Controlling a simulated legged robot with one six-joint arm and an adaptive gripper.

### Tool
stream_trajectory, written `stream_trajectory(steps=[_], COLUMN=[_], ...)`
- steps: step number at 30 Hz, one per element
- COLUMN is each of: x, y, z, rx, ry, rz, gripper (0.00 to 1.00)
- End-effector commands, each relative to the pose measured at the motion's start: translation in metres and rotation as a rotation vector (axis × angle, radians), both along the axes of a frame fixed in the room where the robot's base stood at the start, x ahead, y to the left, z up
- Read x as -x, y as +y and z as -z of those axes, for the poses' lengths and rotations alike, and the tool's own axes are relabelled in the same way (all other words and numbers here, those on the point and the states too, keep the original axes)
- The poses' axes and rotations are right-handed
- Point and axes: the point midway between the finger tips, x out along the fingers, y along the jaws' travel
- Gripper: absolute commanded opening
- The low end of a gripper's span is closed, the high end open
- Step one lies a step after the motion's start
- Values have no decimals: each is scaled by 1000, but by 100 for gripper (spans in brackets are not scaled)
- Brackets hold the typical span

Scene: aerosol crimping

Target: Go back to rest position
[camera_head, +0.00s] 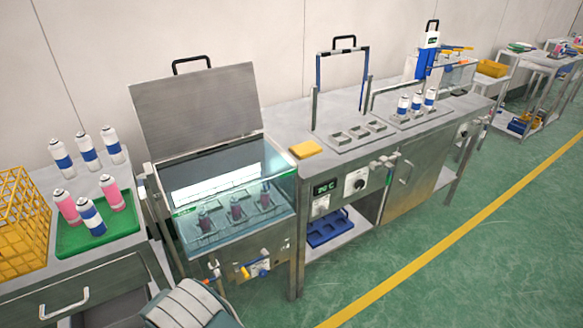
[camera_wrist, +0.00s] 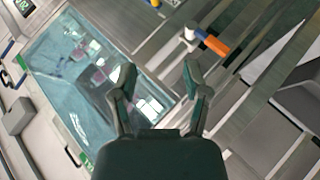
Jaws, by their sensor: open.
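My gripper (camera_wrist: 158,78) shows in the wrist view with its two fingers spread apart and nothing between them. It points toward the front side of the water bath (camera_wrist: 62,62), which lies to the left in that view. In the head view the water bath (camera_head: 232,190) stands with its grey lid (camera_head: 195,110) raised. Several pink cans (camera_head: 235,210) stand inside it under the water. The gripper itself is not visible in the head view; only a rounded part of my arm shows at the bottom edge.
A green tray (camera_head: 100,235) with pink and blue-banded cans stands left, beside a yellow crate (camera_head: 22,225). White-blue cans (camera_head: 416,102) stand on the bench to the right. A yellow sponge (camera_head: 305,149) lies by the bath. The green floor (camera_head: 480,240) at right is clear.

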Motion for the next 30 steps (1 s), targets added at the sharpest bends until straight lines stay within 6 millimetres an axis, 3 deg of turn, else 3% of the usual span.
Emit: stream_trajectory(steps=[8,16,23,30], x=[-63,-103,-105,-78], y=[3,-24,-70,-132], z=[-102,-221,-311,-385], rx=[-289,-572,-744,-854], ry=[-36,-37,-2,64], rz=[-47,-115,-162,-179], gripper=[61,61,61,61])
